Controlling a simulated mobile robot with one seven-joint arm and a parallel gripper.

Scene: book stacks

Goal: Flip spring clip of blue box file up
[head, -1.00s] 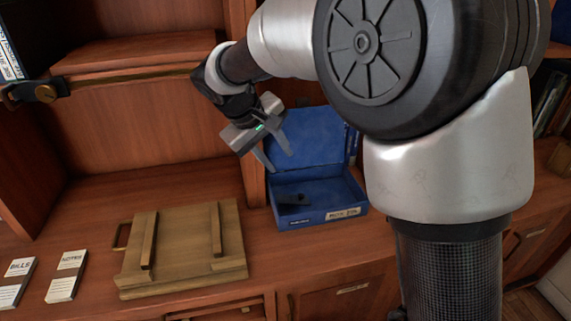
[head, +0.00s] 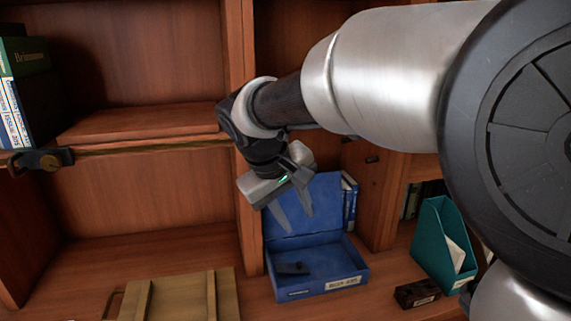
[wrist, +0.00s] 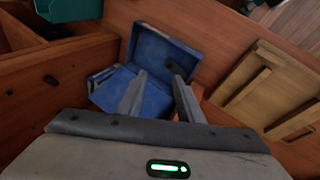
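The blue box file (head: 345,284) stands open on the wooden counter, with its lid (head: 330,200) raised at the back. Its spring clip (head: 292,268) is a dark piece lying low at the left inside the tray. My gripper (head: 296,222) is open and empty, with its fingers apart and pointing down. In the head view it overlaps the lid, above the clip. The wrist view shows the blue box file (wrist: 168,54) beyond my fingers (wrist: 160,74); I cannot make out the clip there.
A wooden board with raised bars (head: 180,297) lies left of the box file. A teal file holder (head: 440,245) and a small dark block (head: 417,293) stand to the right. Blue books (head: 349,200) stand behind the lid. A wooden upright (head: 244,150) and shelf are near my arm.

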